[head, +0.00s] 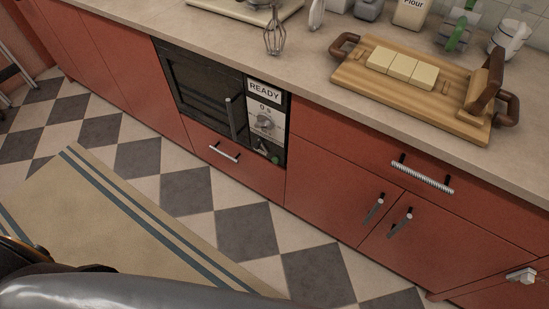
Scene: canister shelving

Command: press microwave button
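A black microwave (204,88) is built into the red cabinets below the counter, left of the picture's middle. Its door is closed, with an upright handle (230,118) on the door's right side. Nothing of mine covers the panel. A grey and dark part of my own arm lies across the bottom left. Neither of my grippers shows.
The counter (190,24) above holds a wooden tray (347,83) with pale blocks, a whisk (275,35) and several canisters. Cabinet handles (421,175) stick out at the right. A striped rug (90,215) lies on the clear checkered floor (240,231).

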